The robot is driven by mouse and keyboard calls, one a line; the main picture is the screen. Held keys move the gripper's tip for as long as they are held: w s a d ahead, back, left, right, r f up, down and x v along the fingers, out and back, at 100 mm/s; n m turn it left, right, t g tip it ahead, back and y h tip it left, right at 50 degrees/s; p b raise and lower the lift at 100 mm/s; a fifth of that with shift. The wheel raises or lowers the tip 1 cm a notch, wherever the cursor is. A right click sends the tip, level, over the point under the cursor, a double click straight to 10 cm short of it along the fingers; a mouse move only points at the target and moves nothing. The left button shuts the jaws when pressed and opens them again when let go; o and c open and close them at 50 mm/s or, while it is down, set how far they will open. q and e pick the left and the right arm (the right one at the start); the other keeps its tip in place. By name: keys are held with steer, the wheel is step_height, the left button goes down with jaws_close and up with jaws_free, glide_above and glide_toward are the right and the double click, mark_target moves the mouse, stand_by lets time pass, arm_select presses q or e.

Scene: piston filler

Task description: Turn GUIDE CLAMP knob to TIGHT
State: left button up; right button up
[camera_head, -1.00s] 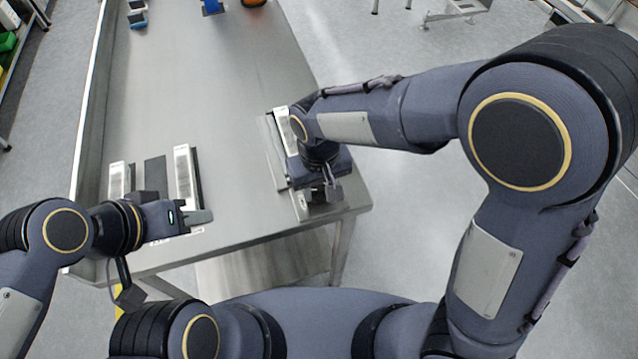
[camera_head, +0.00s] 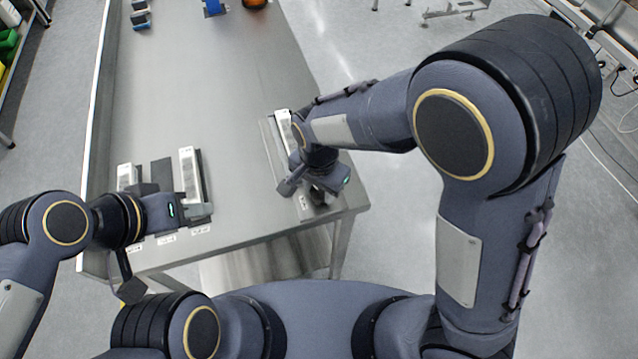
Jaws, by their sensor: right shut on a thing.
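My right gripper (camera_head: 318,197) points down at the front right corner of the steel table (camera_head: 235,80). It is shut on a small knob, mostly hidden under the wrist and fingers. I take it for the GUIDE CLAMP knob, but its label is too small to read. The knob's pointer and the TIGHT mark cannot be made out. My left gripper (camera_head: 203,211) is over the table's front left part, beside a pale upright block (camera_head: 188,172). Its fingers are too small and dark to tell whether they are open.
A long pale block on a plate (camera_head: 283,135) stands just behind my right gripper. Another pale block (camera_head: 127,177) and a dark strip (camera_head: 161,172) are at the left. A blue item (camera_head: 213,7) and an orange item (camera_head: 254,3) stand far back. The table's middle is clear.

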mark_target(319, 192)
steer(key=m+p, duration=0.2)
steer(key=m, duration=0.2)
steer(key=shift+r+m, duration=0.1)
steer(key=shift+m, duration=0.2)
stand_by(0.5)
steer(key=o, duration=1)
step_height(319, 192, up, 8)
steer(key=shift+f, duration=0.15)
